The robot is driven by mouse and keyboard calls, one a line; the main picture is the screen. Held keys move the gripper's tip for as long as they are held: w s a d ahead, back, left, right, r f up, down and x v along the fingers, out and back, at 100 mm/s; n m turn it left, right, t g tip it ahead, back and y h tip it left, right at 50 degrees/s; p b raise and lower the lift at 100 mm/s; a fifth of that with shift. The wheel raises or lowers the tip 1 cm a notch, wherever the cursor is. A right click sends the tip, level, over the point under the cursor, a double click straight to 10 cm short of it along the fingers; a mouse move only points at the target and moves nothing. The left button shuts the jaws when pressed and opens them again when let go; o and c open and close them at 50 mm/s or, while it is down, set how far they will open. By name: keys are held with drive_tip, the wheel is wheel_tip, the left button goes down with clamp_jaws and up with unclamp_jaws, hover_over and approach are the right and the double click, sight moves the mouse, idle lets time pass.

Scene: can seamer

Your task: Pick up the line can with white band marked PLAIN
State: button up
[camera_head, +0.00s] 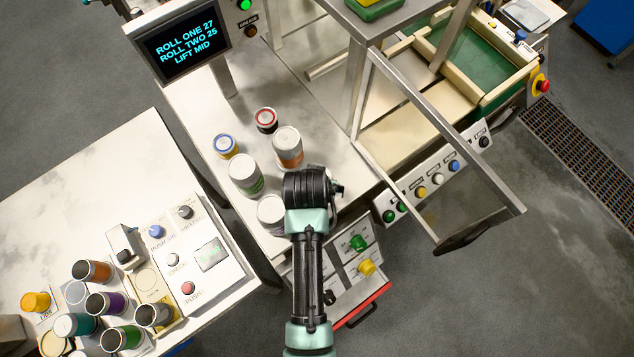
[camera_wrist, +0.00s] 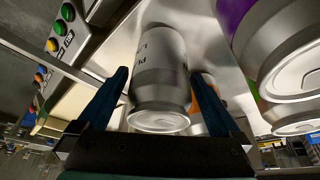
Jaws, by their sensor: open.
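The line can with the white band (camera_wrist: 162,75) stands in the middle of the wrist view. Part of its dark lettering shows, upside down, beginning "PL"; the rest is turned away. My gripper (camera_wrist: 160,88) is open, with one blue finger on each side of this can. I cannot tell whether either finger touches it. In the head view my gripper (camera_head: 312,187) is over the front of the seamer table, and my arm hides the white-banded can there.
A purple-banded can (camera_wrist: 265,40) stands close to the right finger. An orange-banded can (camera_head: 287,148) and a green-banded can (camera_head: 246,176) are near my gripper. A metal guard frame (camera_head: 440,130) rises to the right. More cans crowd the left bench (camera_head: 90,190).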

drive_tip(key=shift+r, duration=0.1)
clamp_jaws()
idle(0.3)
